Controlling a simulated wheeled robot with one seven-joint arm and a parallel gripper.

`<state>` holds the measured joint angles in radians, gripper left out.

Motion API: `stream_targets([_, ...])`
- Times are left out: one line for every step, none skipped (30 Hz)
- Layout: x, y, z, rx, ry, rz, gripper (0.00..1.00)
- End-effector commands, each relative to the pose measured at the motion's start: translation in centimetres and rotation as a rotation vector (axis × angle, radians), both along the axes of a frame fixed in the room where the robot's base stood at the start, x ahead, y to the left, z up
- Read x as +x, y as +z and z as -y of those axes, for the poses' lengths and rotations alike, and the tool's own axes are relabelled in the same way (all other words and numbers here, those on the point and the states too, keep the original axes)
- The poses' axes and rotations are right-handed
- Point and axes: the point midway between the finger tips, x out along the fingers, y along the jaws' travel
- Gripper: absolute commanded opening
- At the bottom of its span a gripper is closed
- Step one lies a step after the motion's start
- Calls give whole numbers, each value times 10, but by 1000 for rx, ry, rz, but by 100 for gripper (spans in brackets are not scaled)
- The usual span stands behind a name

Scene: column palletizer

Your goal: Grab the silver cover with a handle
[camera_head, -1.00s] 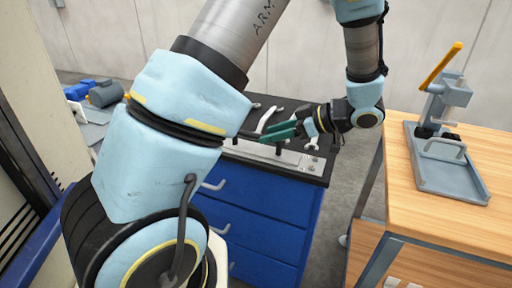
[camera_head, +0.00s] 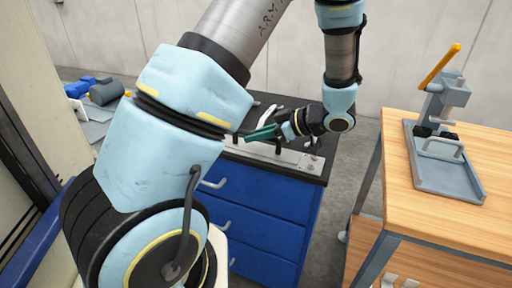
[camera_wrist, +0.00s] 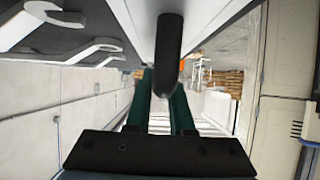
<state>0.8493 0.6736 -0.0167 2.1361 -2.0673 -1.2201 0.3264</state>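The silver cover (camera_head: 293,157) is a long flat plate lying along the front of the dark top of the blue cabinet, with dark upright handle parts on it. In the wrist view a black handle (camera_wrist: 169,50) hangs down in the picture from the pale cover (camera_wrist: 138,18). My gripper (camera_head: 250,137), with teal fingers, is low over the cover near this handle. In the wrist view my gripper (camera_wrist: 162,80) is open, with a gap between the fingers. The handle overlaps that gap; I cannot tell whether it touches a finger.
Wrenches (camera_wrist: 65,45) lie on the cabinet top beside the cover. The blue drawer cabinet (camera_head: 262,200) has pale handles. A wooden table (camera_head: 400,180) with a grey press fixture (camera_head: 445,165) stands at the right. Floor shows between cabinet and table.

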Motion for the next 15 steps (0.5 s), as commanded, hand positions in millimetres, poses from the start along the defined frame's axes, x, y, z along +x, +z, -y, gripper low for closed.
stream_targets([0,0,0,0,0,0,14])
stream_targets([0,0,0,0,0,0,11])
stream_targets([0,0,0,0,0,0,6])
stream_targets([0,0,0,0,0,0,3])
stream_targets([0,0,0,0,0,0,0])
stream_targets([0,0,0,0,0,0,0])
stream_targets([0,0,0,0,0,0,0])
stream_targets([0,0,0,0,0,0,0])
stream_targets([0,0,0,0,0,0,0])
stream_targets([0,0,0,0,0,0,0])
stream_targets([0,0,0,0,0,0,0])
stream_targets([0,0,0,0,0,0,0])
stream_targets([0,0,0,0,0,0,0])
stream_targets([0,0,0,0,0,0,0])
stream_targets([0,0,0,0,0,0,0])
